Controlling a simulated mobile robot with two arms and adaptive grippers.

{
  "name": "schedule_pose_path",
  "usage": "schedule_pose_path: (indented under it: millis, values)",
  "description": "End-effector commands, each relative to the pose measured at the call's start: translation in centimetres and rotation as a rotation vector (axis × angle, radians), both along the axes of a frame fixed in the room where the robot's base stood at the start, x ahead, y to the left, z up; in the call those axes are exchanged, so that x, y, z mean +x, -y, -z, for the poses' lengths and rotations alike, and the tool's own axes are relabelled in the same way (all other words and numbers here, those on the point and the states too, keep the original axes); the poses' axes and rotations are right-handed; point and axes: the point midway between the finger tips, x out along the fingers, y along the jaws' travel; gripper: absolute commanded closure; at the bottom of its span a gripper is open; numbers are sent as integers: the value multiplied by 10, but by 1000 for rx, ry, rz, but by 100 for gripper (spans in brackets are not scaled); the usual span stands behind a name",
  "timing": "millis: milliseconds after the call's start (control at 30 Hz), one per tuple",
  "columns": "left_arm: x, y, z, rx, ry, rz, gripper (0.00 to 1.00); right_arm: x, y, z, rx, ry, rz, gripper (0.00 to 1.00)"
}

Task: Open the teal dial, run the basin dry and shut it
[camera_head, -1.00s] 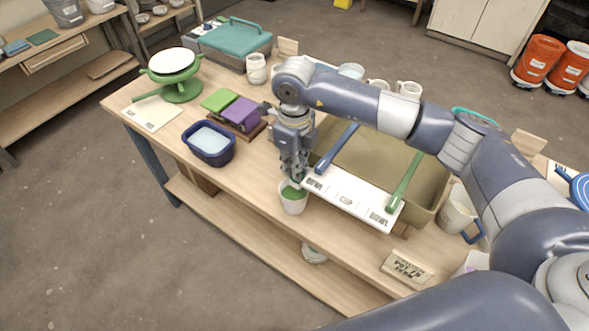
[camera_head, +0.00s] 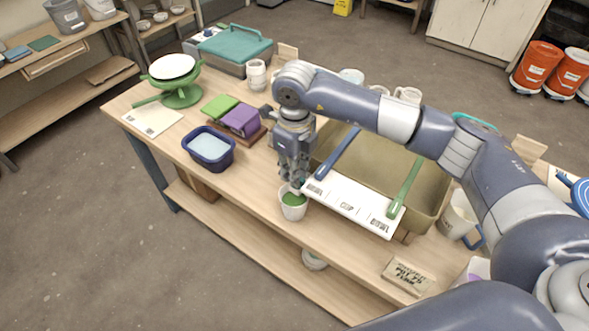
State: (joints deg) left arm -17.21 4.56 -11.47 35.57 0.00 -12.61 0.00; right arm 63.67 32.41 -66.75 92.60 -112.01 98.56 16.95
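The olive-tan basin (camera_head: 432,205) stands on the workbench, partly behind my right arm. A white labelled strip (camera_head: 352,207) runs along its near side, with a blue handle (camera_head: 338,153) and a green handle (camera_head: 404,189) across it. I cannot make out a teal dial; my gripper may hide it. My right gripper (camera_head: 296,184) points down at the strip's left end, just above a white cup (camera_head: 293,208) with green inside. Its fingers look close together, but whether they grip anything is unclear. My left gripper is out of view.
A navy tub (camera_head: 209,150) with pale contents, green and purple blocks (camera_head: 240,119) and a green turntable stand (camera_head: 182,93) are left. A mug (camera_head: 457,218) stands right of the basin. A wooden sign (camera_head: 407,276) lies near the front edge.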

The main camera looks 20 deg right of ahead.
Motion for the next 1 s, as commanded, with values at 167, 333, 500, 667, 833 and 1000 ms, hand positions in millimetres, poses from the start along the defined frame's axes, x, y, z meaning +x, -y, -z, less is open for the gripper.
schedule_pose_path:
  millis: [167, 333, 500, 667, 833, 1000]
  values:
    - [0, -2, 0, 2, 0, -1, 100, 0, 0, -6, -1, -1, -1, 82]
    - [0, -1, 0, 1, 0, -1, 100, 1, 0, -35, 0, 3, -1, 82]
    - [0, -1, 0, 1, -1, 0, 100, 1, 0, -73, -1, 4, -1, 82]
    - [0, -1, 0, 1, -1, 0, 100, 0, -1, -101, 1, 3, -1, 82]
    - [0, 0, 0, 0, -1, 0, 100, 0, 0, -117, 1, 1, 0, 82]
    - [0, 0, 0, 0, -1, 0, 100, 0, 0, -121, 0, 0, 0, 82]
